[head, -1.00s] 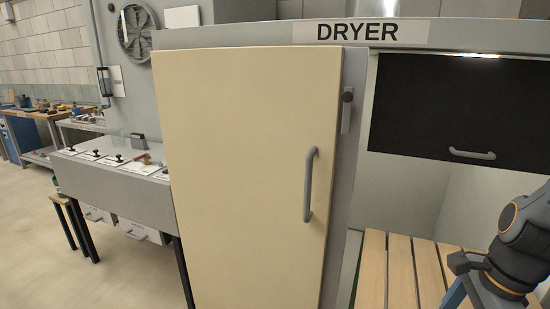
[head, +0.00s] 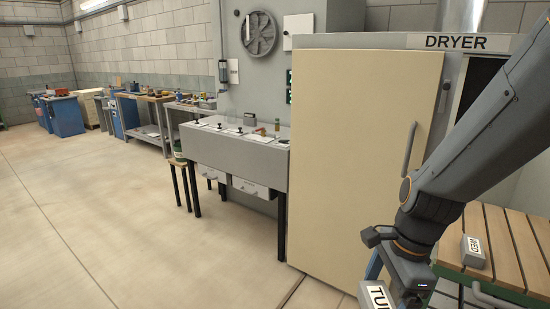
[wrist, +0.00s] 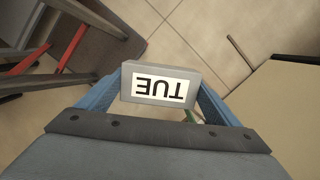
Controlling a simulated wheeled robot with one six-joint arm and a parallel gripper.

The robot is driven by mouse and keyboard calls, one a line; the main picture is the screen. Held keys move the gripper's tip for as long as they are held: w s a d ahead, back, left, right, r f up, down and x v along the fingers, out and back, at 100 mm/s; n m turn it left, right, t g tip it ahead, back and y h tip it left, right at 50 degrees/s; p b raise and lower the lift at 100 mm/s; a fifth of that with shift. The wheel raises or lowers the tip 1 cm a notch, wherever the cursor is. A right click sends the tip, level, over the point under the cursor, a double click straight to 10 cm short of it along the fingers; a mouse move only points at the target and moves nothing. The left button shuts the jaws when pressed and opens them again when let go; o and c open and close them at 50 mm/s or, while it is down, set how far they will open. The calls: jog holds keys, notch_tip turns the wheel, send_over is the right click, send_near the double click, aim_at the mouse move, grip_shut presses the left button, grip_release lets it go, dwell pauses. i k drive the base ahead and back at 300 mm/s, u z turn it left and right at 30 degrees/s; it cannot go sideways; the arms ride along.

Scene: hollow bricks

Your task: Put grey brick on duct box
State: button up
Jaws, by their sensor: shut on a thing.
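My gripper (wrist: 160,76) is shut on a grey brick (wrist: 178,70) with a white label reading TUE. The blue fingers press its two ends, and it is held over the tiled floor in the wrist view. In the head view the brick (head: 374,297) is partly cut off at the bottom edge, below my arm. A long grey box on black legs (head: 235,152) stands against the wall at the middle, left of the dryer. It may be the duct box; I cannot tell for sure. The brick is apart from it, to its right and nearer.
The dryer's cream door (head: 350,160) stands between the arm and the grey box. A grey brick labelled WED (head: 472,251) lies on the wooden slats (head: 492,222) at right. A small stool (head: 181,180) stands by the box's left end. The floor (head: 120,210) at left is clear.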

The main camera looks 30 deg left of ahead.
aim_at(283, 134)
jog(key=u, duration=0.55)
jog(key=i, duration=0.5)
jog(key=u, duration=1.4)
jog(key=i, duration=0.95)
jog(key=u, duration=0.75)
jog(key=i, duration=2.75)
jog(key=z, duration=1.25)
jog(key=i, duration=0.75)
jog(key=z, duration=0.9)
